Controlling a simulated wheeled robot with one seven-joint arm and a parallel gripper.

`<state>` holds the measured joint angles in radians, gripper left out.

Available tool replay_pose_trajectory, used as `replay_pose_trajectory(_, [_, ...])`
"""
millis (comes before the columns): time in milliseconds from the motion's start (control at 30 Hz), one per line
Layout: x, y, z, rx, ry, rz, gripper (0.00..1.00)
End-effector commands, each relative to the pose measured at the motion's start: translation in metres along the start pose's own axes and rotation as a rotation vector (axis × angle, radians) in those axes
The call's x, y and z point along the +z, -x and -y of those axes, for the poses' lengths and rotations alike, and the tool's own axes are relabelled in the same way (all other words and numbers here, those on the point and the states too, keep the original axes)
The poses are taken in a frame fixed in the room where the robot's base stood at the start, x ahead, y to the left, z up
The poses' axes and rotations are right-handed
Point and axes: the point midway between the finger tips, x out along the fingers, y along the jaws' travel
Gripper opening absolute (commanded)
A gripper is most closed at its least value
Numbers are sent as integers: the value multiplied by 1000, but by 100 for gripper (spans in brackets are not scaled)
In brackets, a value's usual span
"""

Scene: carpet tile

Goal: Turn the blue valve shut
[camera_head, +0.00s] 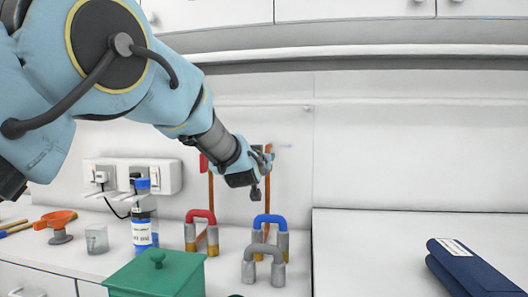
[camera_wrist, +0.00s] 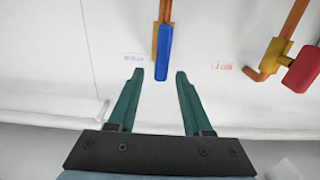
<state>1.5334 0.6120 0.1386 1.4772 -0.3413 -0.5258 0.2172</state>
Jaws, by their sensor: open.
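The blue valve handle (camera_wrist: 163,52) shows in the wrist view on a brass body below a copper pipe (camera_wrist: 166,10). The handle lies roughly in line with that pipe. My gripper (camera_wrist: 159,72) is open, and the handle's free end appears between its two teal fingertips. I cannot tell the depth between them, and no contact shows. In the head view my gripper (camera_head: 264,159) is at the right copper pipe (camera_head: 267,190) on the wall and hides the blue handle.
A red valve handle (camera_wrist: 303,70) sits close to the right in the wrist view. On the counter stand U-shaped pieces in red (camera_head: 201,214), blue (camera_head: 270,219) and grey (camera_head: 263,250), a green box (camera_head: 155,279) and a blue-capped bottle (camera_head: 143,232). A dark blue case (camera_head: 474,268) lies right.

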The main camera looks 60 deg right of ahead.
Motion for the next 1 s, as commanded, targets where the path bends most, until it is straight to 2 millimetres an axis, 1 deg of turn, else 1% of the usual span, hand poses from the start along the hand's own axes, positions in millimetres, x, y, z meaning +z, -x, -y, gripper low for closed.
replay_pose_trajectory(33, [-2, -7, 0, -1, -1, 1, 50])
replay_pose_trajectory(200, [-1, -20, 1, -1, 0, 0, 50])
replay_pose_trajectory(533, [0, -24, 0, 0, 0, 0, 50])
replay_pose_trajectory(567, [0, -24, 0, -1, 0, 0, 49])
replay_pose_trajectory(1000, [0, -23, 0, 0, 0, 0, 0])
